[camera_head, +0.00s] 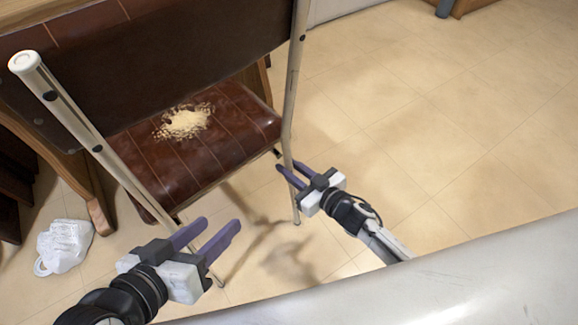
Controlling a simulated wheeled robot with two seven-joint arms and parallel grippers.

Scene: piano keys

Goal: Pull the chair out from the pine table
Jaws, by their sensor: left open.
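The chair has a dark brown backrest (180,55), a brown ribbed seat (235,133) and a pale metal frame. Its left post (75,120) and right post (291,110) rise toward me. Light crumbly stuff (184,121) lies on the seat. Wooden table parts (90,200) show beyond and left of the chair; the backrest hides much of them. My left gripper (218,225) is open and empty, in front of the seat and right of the left post. My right gripper (287,172) has parted fingers overlapping the right post's lower part; whether they straddle it is unclear.
A crumpled white bag (64,246) lies on the floor at the left. The tiled floor (450,130) to the right is clear. A pale smooth surface (440,285) fills the bottom right. A wooden piece (472,6) stands at the top right.

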